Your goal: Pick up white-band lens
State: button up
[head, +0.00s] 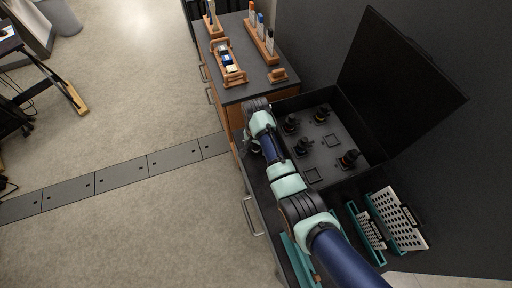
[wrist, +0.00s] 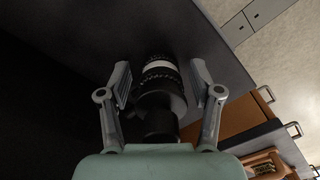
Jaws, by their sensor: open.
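The white-band lens (wrist: 160,88) is a black cylinder with a thin white ring near its far end. In the wrist view it lies between the two grey fingers of my gripper (wrist: 165,84). The fingers are open, with a visible gap on the right side and a narrower one on the left. The lens is over a dark bench surface (wrist: 100,25); I cannot tell how it rests there. In the head view my arm reaches over the left edge of the black case, and the gripper and this lens are mostly hidden.
The open black case (head: 333,166) holds several other lenses (head: 348,159), its lid (head: 400,75) raised on the right. Wooden racks (head: 262,45) stand on the far bench. White perforated racks (head: 400,220) lie at the near right. Floor is open to the left.

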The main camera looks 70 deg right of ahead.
grip_shut()
dwell(0.3)
notch_tip(320, 180, up, 20)
jog(key=p, duration=0.9)
